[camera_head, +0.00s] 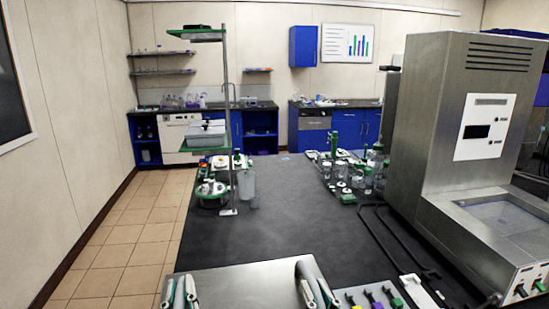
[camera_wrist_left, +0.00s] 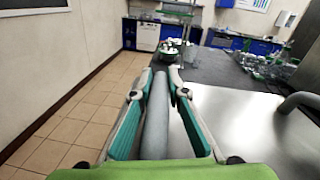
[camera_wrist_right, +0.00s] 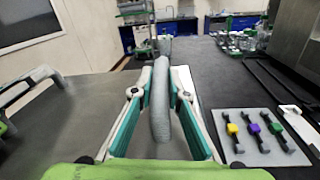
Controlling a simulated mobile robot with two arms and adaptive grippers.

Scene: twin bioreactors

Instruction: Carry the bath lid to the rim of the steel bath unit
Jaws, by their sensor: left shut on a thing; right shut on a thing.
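The bath lid (camera_head: 243,287) is a flat steel plate with a grey bar handle at each side, held at the bottom of the head view. My left gripper (camera_head: 180,290) is shut on its left handle (camera_wrist_left: 156,115). My right gripper (camera_head: 317,288) is shut on its right handle (camera_wrist_right: 160,100). The plate also shows in the left wrist view (camera_wrist_left: 235,120) and the right wrist view (camera_wrist_right: 80,120). The steel bath unit (camera_head: 450,130) stands at the right of the bench, with its shallow bath (camera_head: 505,217) low in front, to the right of the lid.
Black cables or tubes (camera_head: 398,238) lie before the bath unit. A grey mat with yellow, purple and green clips (camera_wrist_right: 257,130) lies right of the lid. Glassware in green racks (camera_head: 345,172) and a green-shelved stand (camera_head: 228,120) are farther back. The middle bench (camera_head: 285,220) is clear.

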